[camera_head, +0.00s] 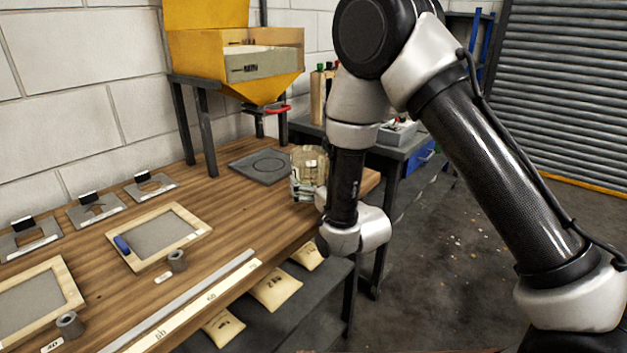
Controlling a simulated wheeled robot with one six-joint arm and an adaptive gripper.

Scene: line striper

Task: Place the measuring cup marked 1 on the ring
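A clear, glassy measuring cup (308,172) with dark markings stands at the right end of the wooden bench. I cannot read a 1 on it. A dark grey square plate (241,166) with a thin ring outline (270,166) on top lies just left of the cup. No object stands on the plate. My gripper (321,198) is at the cup's right side, mostly hidden by my wrist. I cannot tell whether its fingers are open or shut, or whether they touch the cup.
A long ruler (212,297) runs along the front edge. Tan bags (276,290) lie on a lower shelf.

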